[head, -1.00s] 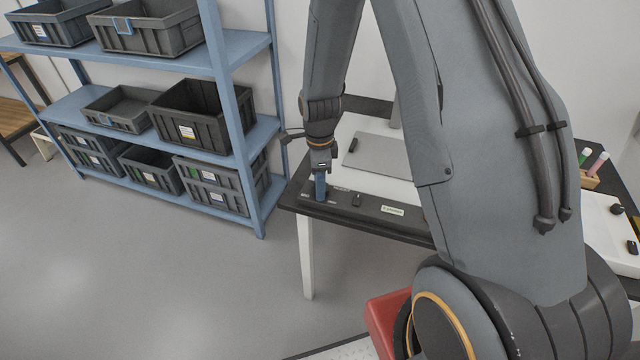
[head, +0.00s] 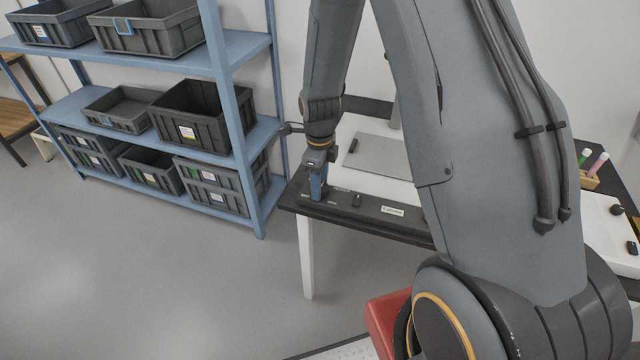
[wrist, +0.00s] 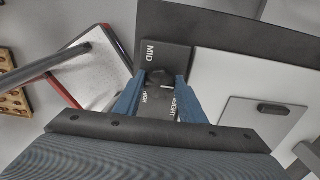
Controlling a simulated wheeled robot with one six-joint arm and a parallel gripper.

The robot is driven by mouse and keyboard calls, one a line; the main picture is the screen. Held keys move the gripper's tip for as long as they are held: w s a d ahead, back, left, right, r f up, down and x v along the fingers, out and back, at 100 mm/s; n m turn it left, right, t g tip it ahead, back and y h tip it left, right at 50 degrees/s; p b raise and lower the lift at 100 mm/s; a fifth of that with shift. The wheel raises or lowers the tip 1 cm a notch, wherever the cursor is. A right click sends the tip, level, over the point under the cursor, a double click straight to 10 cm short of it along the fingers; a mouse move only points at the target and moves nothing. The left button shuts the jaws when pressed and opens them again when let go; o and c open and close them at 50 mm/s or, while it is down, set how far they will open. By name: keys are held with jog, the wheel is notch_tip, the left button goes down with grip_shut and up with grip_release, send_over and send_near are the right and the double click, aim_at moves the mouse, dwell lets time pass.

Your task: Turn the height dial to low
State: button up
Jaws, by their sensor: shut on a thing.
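The height dial (wrist: 158,80) is a small dark knob on a black control panel (head: 375,205) at the near edge of the table. In the wrist view it sits between the blue fingers of my gripper (wrist: 159,90), which are shut on it. The words MID, HIGH and HEIGHT show on the panel around the dial; I cannot read a LOW mark. The dial's pointer is not clear. In the head view my gripper (head: 317,188) reaches down to the panel's left end, and its fingers hide the dial.
Another black knob (head: 356,200) stands on the panel just right of my gripper. A grey plate (head: 380,155) lies on the white tabletop behind. A blue shelf (head: 262,140) with dark bins stands close on the left. The floor in front is clear.

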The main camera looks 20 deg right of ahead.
jog(key=o, duration=1)
jog(key=shift+o, duration=0.2)
jog(key=shift+r, duration=0.1)
jog(key=shift+r+b, duration=0.85)
jog(key=shift+r, duration=3)
jog(key=s+r+n, duration=0.4)
jog(key=s+n, duration=0.4)
jog(key=n, duration=0.4)
jog(key=s+r+n+t, duration=0.1)
jog(key=s+r+n, duration=0.3)
jog(key=s+n, duration=0.5)
jog(key=n, duration=0.4)
jog(key=shift+s+d, duration=0.15)
jog(key=shift+s, duration=0.15)
